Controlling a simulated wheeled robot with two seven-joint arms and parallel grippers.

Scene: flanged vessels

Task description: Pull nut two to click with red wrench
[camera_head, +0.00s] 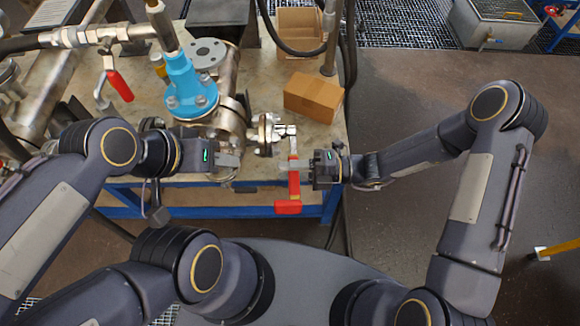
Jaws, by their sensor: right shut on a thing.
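The red wrench (293,183) is upright in the picture at the right front of the workbench, its silver head (285,131) up at the flange (265,135). The head appears to be at a bolt on the flange's right side; whether it is seated on nut two is too small to tell. My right gripper (291,166) is shut on the wrench's red handle, below the head. My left gripper (232,161) is left of the wrench, in front of the vessel body; its fingers look empty, but their gap cannot be made out.
A blue valve bonnet (187,88) rises from the vessel, left of the flange. A cardboard box (313,97) sits behind the wrench, with an open carton (297,30) further back. A red-handled valve lever (120,86) is at left.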

